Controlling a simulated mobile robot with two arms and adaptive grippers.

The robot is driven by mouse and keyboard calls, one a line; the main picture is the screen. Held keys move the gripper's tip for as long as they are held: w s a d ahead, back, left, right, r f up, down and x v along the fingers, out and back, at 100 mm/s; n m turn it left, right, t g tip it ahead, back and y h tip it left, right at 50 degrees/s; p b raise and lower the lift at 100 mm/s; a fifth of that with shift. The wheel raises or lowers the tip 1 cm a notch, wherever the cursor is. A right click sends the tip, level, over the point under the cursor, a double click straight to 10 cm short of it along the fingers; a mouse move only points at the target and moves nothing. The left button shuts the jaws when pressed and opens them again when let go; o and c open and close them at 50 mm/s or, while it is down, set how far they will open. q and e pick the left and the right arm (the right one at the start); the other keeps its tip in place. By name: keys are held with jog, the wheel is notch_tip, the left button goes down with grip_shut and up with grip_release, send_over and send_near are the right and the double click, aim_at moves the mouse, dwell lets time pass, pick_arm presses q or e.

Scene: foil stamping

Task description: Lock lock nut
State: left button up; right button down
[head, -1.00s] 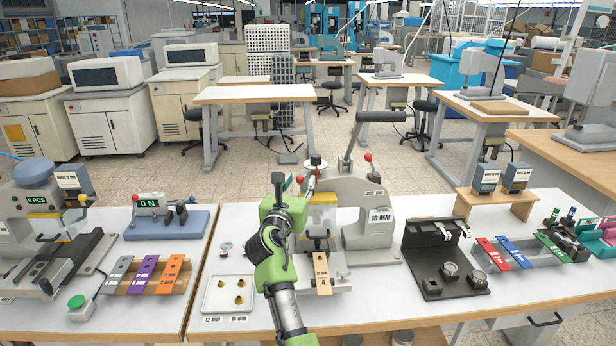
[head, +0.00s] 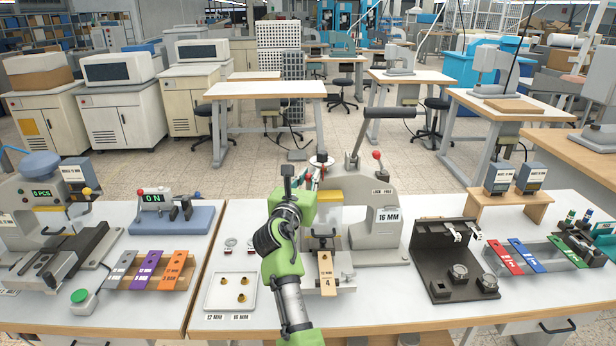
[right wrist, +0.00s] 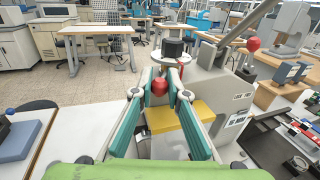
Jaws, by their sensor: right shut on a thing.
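A grey press (head: 388,193) with a "16 MM" label stands on the middle bench. A pale metal disc (head: 321,160) with a dark top sits on its upper front; it looks like the lock nut. In the right wrist view the disc (right wrist: 190,59) is just beyond my fingertips. My right gripper (right wrist: 160,79) is shut on a red ball knob (right wrist: 160,87), held between its teal fingers just before the disc. The knob's joint to the disc is hidden. My left gripper is out of view.
A second red ball (head: 376,155) and a black-gripped lever (head: 390,112) rise from the press. A white tray (head: 213,293) holds brass parts. A black fixture (head: 427,265) stands at right.

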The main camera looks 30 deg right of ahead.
jog(key=shift+w+a+r, duration=0.3)
jog(key=shift+a+r, duration=0.05)
dwell(1.2)
jog(key=c, duration=2.2)
grip_release()
jog(key=o, duration=0.3)
jog(key=shift+w+a+f, duration=0.1)
jog(key=shift+w+f, duration=0.1)
jog(key=shift+w, duration=0.05)
jog(key=shift+s+d, duration=0.1)
jog(key=shift+d, duration=0.1)
jog(key=r, duration=0.9)
jog(key=shift+w+a+r, duration=0.15)
jog(key=shift+w+r, duration=0.1)
jog(key=shift+r, duration=0.05)
